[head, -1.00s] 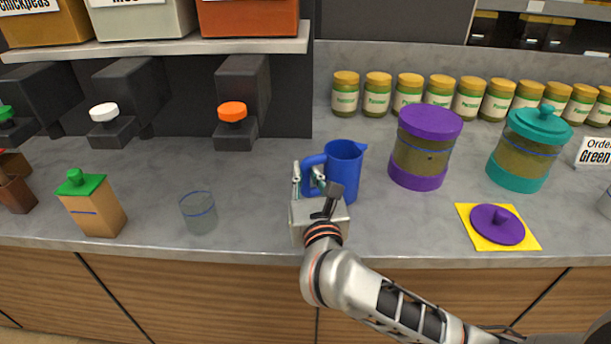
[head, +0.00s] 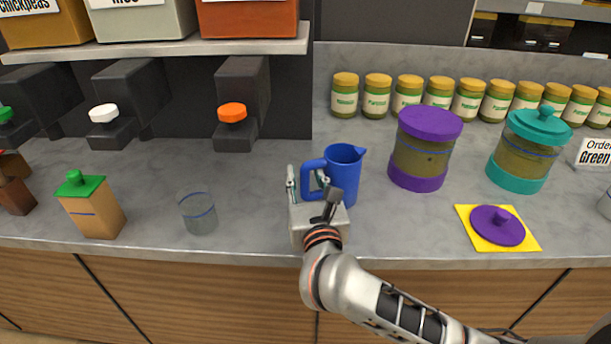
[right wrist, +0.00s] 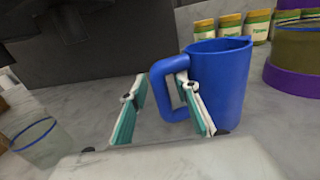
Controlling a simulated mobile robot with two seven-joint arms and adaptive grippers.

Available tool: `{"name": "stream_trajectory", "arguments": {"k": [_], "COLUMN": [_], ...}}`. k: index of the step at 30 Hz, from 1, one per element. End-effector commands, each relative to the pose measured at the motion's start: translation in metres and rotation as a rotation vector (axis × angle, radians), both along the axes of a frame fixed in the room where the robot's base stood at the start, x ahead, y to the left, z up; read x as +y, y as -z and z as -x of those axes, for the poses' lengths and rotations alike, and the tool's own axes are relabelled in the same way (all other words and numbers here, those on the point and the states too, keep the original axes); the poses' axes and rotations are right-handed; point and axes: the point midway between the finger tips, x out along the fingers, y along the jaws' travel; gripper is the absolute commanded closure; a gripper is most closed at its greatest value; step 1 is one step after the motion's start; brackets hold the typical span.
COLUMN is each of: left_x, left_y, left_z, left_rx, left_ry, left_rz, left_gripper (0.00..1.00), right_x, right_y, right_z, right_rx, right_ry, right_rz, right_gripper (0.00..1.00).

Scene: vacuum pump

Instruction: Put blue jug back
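The blue jug (head: 345,175) stands upright on the grey counter, its handle pointing left toward my right gripper. In the right wrist view the jug (right wrist: 222,85) is at the right. My right gripper (head: 306,182) is open at the handle. Its two fingers, also in the right wrist view (right wrist: 164,108), are spread apart, with the outer bar of the handle between them. The right finger overlaps the handle opening, close to the jug's wall. I cannot tell whether either finger touches the handle. My left gripper is not in view.
A purple-lidded jar (head: 424,148) stands right of the jug, with a purple lid on a yellow mat (head: 466,212) farther right. A clear cup (head: 198,214) stands to the left. Several pesto-like jars (head: 408,93) line the back. Dispensers (head: 240,100) hang at the back left.

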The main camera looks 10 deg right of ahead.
Motion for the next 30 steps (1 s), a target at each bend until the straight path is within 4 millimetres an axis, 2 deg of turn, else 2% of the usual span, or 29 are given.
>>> {"name": "stream_trajectory", "arguments": {"k": [5,12,18,23,30], "left_x": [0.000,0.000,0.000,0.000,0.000], "left_y": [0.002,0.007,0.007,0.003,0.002], "left_z": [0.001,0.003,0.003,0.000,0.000], "left_rx": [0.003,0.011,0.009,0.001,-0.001], "left_ry": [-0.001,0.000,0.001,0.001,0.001], "left_rz": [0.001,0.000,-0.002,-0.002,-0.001], "left_gripper": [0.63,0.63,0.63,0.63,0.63], "right_x": [0.003,0.007,0.010,0.010,0.010], "right_y": [0.000,0.000,0.000,-0.001,-0.002], "right_z": [0.023,0.074,0.105,0.117,0.120], "right_rx": [0.003,0.002,0.001,-0.001,-0.002], "right_ry": [-0.003,-0.002,-0.002,0.000,0.000], "right_rz": [-0.002,-0.003,-0.001,0.000,0.000], "right_gripper": [0.69,0.69,0.69,0.69,0.69]}}
